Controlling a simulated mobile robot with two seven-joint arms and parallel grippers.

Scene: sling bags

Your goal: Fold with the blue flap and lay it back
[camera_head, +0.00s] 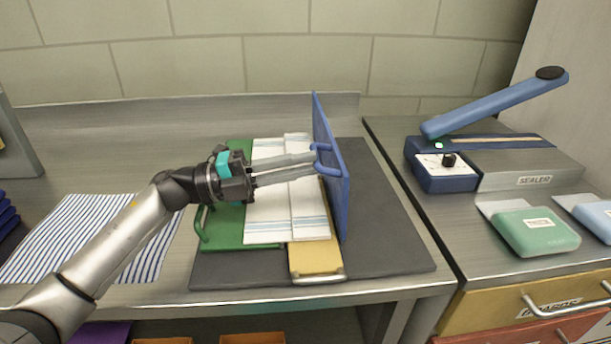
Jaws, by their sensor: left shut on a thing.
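The blue flap (334,190) stands nearly upright on its edge at the right side of the folding board. My left gripper (317,160) is shut on the blue flap's handle, on the flap's left face. A white cloth with thin stripes (270,215) lies over the green flap (227,215) and the yellow flap (315,261). The green flap lies flat at the left with its own handle, and the yellow flap lies flat at the front. The board rests on a dark grey mat (385,235). My right gripper is not in view.
A striped cloth (90,235) lies flat on the steel table (70,135) at the left. At the right stand a blue sealer (445,170), a green pouch (535,230) and a blue pouch (597,215). The mat right of the blue flap is clear.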

